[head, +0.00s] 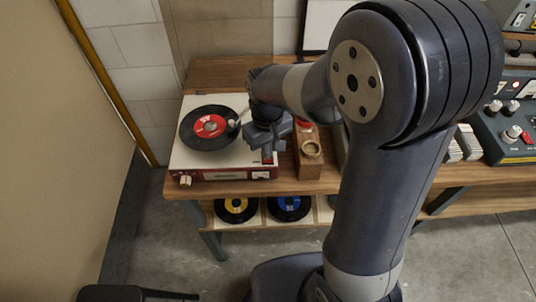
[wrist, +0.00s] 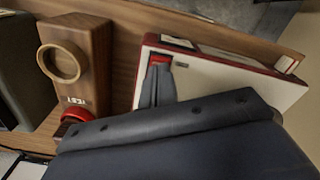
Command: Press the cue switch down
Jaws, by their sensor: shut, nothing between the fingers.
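A record player (head: 215,160) with a cream top and a dark red front stands on the wooden bench, with a black, red-labelled record (head: 208,127) on it. My gripper (head: 268,155) is over the player's front right corner, fingers pointing down. In the wrist view the shut, empty fingers (wrist: 157,70) reach to a small red switch (wrist: 160,60) near the corner of the cream top (wrist: 215,75); this appears to be the cue switch. The fingertips overlap it in view, and I cannot tell whether they touch it. The fingers partly hide the switch.
A wooden block (head: 309,170) with a ring stands just right of the player; in the wrist view the block (wrist: 85,85) has a label and a red knob (wrist: 77,114). Records (head: 237,209) lie on the shelf below. A grey console (head: 505,135) stands further right.

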